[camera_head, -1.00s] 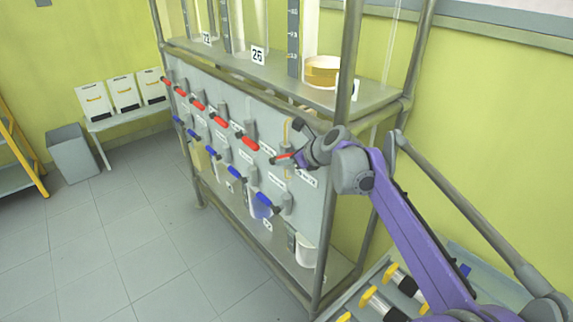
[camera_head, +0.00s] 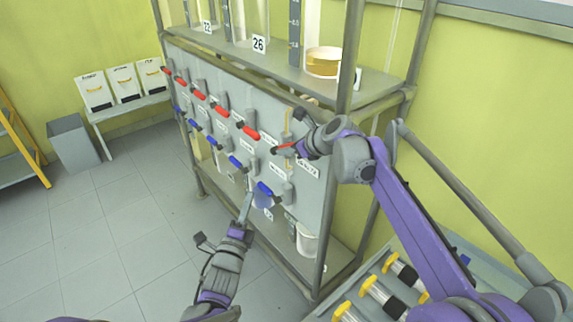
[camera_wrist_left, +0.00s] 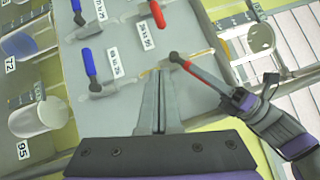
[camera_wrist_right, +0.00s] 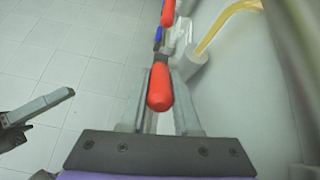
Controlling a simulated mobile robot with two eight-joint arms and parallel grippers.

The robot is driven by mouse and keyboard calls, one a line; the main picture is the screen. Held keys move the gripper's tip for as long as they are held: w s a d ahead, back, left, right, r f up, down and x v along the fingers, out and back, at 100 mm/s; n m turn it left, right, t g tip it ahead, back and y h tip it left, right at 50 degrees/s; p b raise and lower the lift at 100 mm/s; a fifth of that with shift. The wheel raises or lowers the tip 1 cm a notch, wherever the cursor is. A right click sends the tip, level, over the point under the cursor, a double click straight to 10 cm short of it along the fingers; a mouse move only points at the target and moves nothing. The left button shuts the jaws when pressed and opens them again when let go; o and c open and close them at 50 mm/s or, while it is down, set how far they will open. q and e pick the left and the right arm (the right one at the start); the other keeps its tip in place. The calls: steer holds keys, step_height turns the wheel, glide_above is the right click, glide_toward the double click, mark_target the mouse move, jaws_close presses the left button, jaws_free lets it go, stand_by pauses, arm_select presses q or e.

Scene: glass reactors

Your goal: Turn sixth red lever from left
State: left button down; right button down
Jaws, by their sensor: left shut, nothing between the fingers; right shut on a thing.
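A grey panel (camera_head: 262,105) carries a row of red levers above a row of blue levers. The sixth red lever from the left (camera_head: 284,148) is at the near right end of the row. My right gripper (camera_head: 300,146) is shut on it; in the right wrist view a red handle (camera_wrist_right: 160,88) lies between the fingers. The left wrist view also shows this red lever (camera_wrist_left: 205,78), slanting from its pivot to my right gripper. My left gripper (camera_head: 246,202) is shut and empty, low in front of the panel near the last blue lever (camera_head: 265,188).
A metal rack frame (camera_head: 340,150) surrounds the panel, with a post close to my right arm. White beakers (camera_head: 307,240) stand on its lower shelf. A tray with yellow-capped cylinders (camera_head: 380,290) is at the lower right.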

steer(key=shift+r, duration=0.1)
arm_select(q)
steer(key=s+d+f+m+t+h, duration=0.1)
steer(key=s+d+f+m+h, duration=0.1)
steer(key=d+m+h, duration=0.65)
steer(key=w+d+r+m+y, duration=0.1)
steer(key=w+d+r+m, duration=0.1)
steer(key=w+r, duration=0.6)
steer(key=shift+w+r, duration=0.15)
steer(key=shift+w, duration=0.7)
steer(key=shift+d+y, duration=0.1)
steer(key=shift+y, duration=0.15)
